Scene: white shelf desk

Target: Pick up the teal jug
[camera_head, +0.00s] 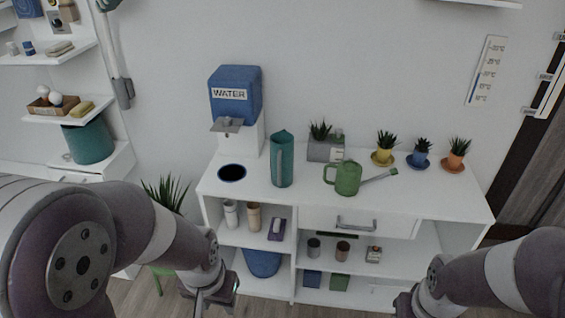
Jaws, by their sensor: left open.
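The teal jug (282,160) stands upright on top of the white shelf desk (400,193), left of its middle. It is tall, with a handle on its front side. My left gripper (215,300) is at the bottom of the view, low in front of the desk's left part, well below the jug and apart from it. It is open and holds nothing that I can see. My right arm (500,275) comes in from the right. The end of it is cut off at the bottom edge, so its fingers are hidden.
A green watering can (347,178) stands right of the jug. A blue water dispenser (235,95) and a dark round dish (232,172) are on its left. A grey planter (325,150) is behind. Small potted plants (384,150) line the back right. The front right desktop is clear.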

